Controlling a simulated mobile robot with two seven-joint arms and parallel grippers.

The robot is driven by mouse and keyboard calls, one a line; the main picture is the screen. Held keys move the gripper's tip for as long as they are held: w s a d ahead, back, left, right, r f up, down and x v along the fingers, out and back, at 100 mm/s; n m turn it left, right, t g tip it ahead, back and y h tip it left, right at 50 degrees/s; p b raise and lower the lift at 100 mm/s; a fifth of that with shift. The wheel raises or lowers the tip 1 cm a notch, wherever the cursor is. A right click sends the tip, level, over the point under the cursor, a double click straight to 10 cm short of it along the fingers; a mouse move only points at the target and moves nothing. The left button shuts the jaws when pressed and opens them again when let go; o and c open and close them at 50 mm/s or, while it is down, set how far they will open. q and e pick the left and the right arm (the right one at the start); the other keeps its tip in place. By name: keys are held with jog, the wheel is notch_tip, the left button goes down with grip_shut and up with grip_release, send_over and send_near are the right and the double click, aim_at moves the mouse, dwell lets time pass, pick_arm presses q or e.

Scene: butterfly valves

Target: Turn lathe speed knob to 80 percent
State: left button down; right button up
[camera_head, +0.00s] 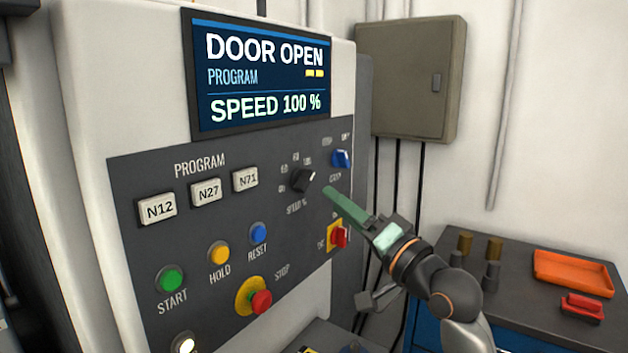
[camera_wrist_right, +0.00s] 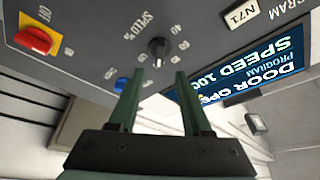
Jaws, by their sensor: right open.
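The black speed knob (camera_head: 302,180) is on the dark control panel (camera_head: 140,215), with a SPEED % label and small numbers around it. The display (camera_head: 262,75) reads DOOR OPEN, PROGRAM and SPEED 100 %. My right gripper (camera_head: 330,193) has green fingers and is just right of the knob in the head view. In the wrist view the knob (camera_wrist_right: 158,47) lies just beyond and between the two fingertips of the open, empty right gripper (camera_wrist_right: 158,76). The fingers look clear of the knob. My left gripper is out of view.
Near the knob are a blue selector (camera_head: 340,159), a red switch on yellow (camera_head: 338,236) and the N71 button (camera_head: 246,179). A red stop button (camera_head: 261,302) is lower. A workbench (camera_head: 520,300) with an orange tray (camera_head: 572,272) stands right.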

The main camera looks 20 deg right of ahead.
aim_at(310, 181)
jog(key=p+x, duration=0.1)
jog(key=x, duration=0.6)
jog(key=shift+w+a, duration=0.1)
jog(key=shift+w, duration=0.1)
grip_shut()
dwell(0.4)
